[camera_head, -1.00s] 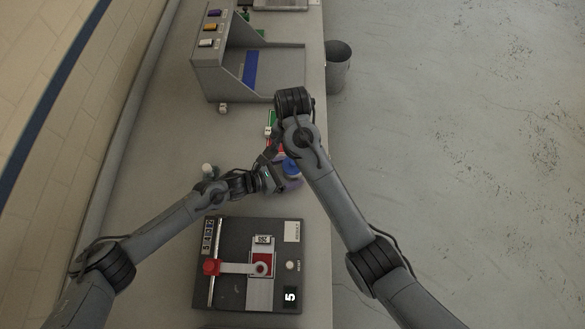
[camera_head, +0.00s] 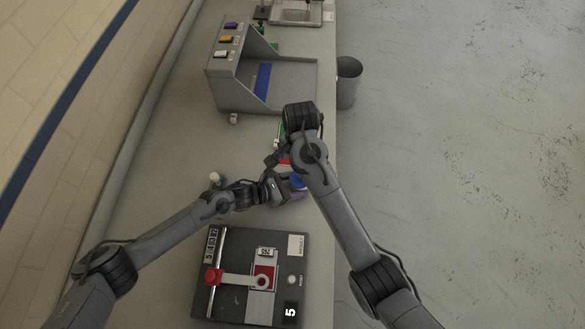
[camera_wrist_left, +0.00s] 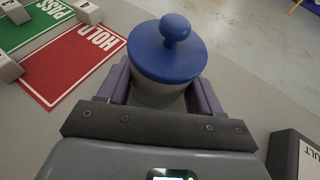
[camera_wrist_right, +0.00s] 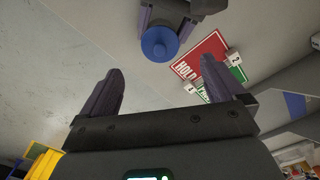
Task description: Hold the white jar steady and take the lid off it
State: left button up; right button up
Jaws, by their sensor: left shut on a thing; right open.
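The white jar (camera_wrist_left: 157,94) stands between the purple fingers of my left gripper (camera_head: 287,187), which is shut on its body. Its blue lid (camera_wrist_left: 167,57) with a round knob (camera_wrist_left: 175,27) is on the jar, above the fingers. The lid also shows partly in the head view (camera_head: 298,182) and in the right wrist view (camera_wrist_right: 159,44). My right gripper (camera_wrist_right: 157,88) is open and empty, apart from the lid, which lies beyond its fingertips. In the head view my right arm hides most of the right gripper and part of the jar area.
A red HOLD card (camera_wrist_left: 76,62) and green PASS card (camera_wrist_left: 30,22) with small white tags lie beside the jar. A dark tester (camera_head: 232,296) sits nearer on the bench. A grey machine (camera_head: 232,92) stands farther off. A bin (camera_head: 347,88) stands past the bench's right edge.

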notch_tip(320, 180, up, 3)
jog(key=s+a+m+t+h, duration=0.1)
jog(key=s+a+t+h, duration=0.1)
jog(key=s+a, duration=0.1)
jog(key=shift+t, duration=0.3)
jog(key=x, duration=1.2)
jog(key=shift+w+d, duration=0.1)
jog(key=shift+d, duration=0.3)
jog(key=shift+r, duration=0.1)
jog(key=c, duration=1.3)
jog(key=shift+o, duration=0.2)
jog(key=shift+r, duration=0.3)
